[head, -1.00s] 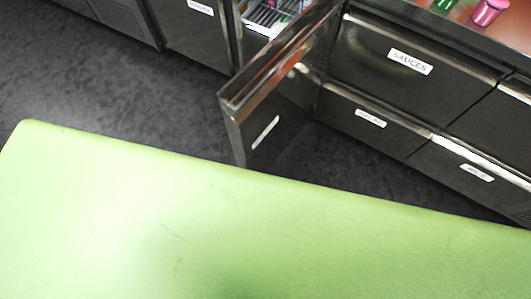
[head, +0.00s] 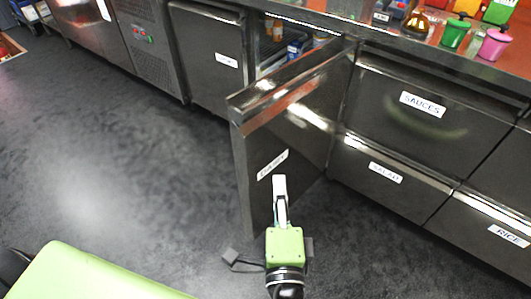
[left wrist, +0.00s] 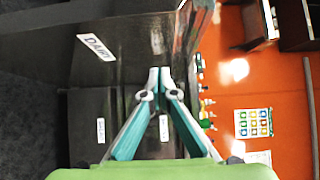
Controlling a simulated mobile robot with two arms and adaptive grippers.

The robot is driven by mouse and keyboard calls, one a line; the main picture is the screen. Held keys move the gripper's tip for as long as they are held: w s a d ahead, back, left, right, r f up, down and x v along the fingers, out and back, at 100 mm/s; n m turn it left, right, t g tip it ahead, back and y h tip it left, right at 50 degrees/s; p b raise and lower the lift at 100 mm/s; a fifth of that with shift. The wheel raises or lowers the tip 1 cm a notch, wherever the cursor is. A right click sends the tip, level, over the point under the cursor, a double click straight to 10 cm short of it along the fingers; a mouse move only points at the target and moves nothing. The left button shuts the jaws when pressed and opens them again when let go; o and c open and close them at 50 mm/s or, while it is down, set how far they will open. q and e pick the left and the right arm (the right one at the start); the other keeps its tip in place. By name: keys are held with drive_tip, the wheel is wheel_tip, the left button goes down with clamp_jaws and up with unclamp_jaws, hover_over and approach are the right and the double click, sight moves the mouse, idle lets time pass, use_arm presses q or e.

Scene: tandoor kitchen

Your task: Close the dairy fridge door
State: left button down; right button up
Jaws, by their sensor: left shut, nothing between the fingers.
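The dairy fridge door (head: 300,125) is dark steel and stands open, swung out from the counter front. Its labelled outer face shows, and the dairy label (head: 272,164) is on it. The open fridge compartment (head: 278,42) behind it holds several small items on a rack. My left gripper (head: 281,182) is shut and empty, in front of the outer face just below the label; I cannot tell whether it touches. In the left wrist view the closed fingertips (left wrist: 160,72) point toward the door (left wrist: 135,45), with the label at upper left. My right gripper is not in view.
Sauces drawer (head: 420,105) and salad drawer (head: 390,175) fronts are shut, right of the door. Another shut cabinet (head: 210,60) is on the left. Green and pink pots (head: 495,43) stand on the counter. The dark floor (head: 110,150) at left is clear.

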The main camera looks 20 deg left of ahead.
use_arm(q)
approach(265, 134)
drive_tip(key=w+d, duration=0.2)
drive_tip(key=w, duration=0.2)
drive_tip(key=shift+w+a, duration=0.25)
drive_tip(key=shift+a, duration=0.4)
drive_tip(key=shift+w+a, duration=0.25)
drive_tip(key=shift+a, duration=0.35)
drive_tip(key=shift+w+a, duration=0.25)
drive_tip(key=shift+a, duration=0.4)
